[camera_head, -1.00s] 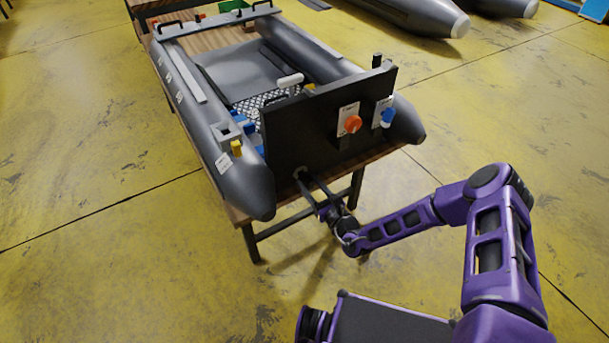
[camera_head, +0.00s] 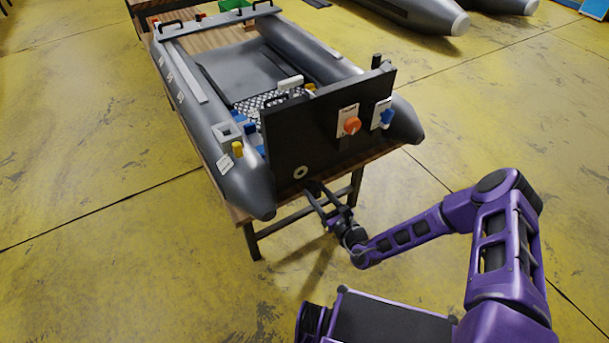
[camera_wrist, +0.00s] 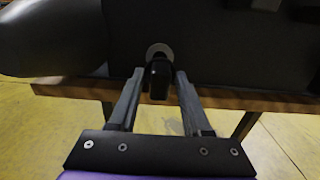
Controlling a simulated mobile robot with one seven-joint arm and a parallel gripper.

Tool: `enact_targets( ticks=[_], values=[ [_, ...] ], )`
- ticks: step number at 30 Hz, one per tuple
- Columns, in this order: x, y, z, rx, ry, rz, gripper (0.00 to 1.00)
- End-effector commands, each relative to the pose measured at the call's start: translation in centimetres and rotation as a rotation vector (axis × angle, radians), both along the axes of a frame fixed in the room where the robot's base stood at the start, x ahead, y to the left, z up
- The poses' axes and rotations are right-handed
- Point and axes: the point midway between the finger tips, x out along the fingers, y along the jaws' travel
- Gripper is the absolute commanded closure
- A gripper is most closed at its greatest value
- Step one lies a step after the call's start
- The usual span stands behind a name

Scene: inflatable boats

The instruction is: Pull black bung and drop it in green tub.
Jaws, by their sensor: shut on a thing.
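The black bung (camera_wrist: 158,85) is between the fingertips of my gripper (camera_head: 313,189), which is shut on it. In the wrist view my gripper (camera_wrist: 159,77) points at the boat's black transom (camera_wrist: 225,45). The pale ring of the drain hole (camera_head: 300,172) shows low on the transom, and its upper part shows just behind the bung in the wrist view (camera_wrist: 159,49). In the head view the bung is apart from the ring, a little to its lower right. The green tub (camera_head: 232,6) is at the top of the head view, beyond the boat's far end, partly cut off.
The grey inflatable boat (camera_head: 185,95) lies on a wooden table (camera_head: 372,152). An orange knob (camera_head: 352,125) and a blue knob (camera_head: 387,116) sit on the transom. Other boats are at upper right. The yellow floor on both sides of the table is largely clear.

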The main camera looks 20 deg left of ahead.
Motion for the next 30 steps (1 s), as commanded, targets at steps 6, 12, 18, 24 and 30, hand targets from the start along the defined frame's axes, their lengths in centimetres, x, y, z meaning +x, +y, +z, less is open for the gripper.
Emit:
enact_targets(
  ticks=[6,12,18,24,30],
  values=[
    [-0.2,-0.2,0.0,0.001,0.001,0.000,1.00],
    [-0.2,-0.2,0.0,0.000,0.000,0.000,1.00],
    [-0.6,-0.7,0.1,0.000,0.001,0.000,1.00],
    [-1.4,-1.6,0.1,0.001,0.001,-0.001,1.00],
    [-2.2,-2.5,0.1,0.000,0.001,0.000,1.00]
  ],
)
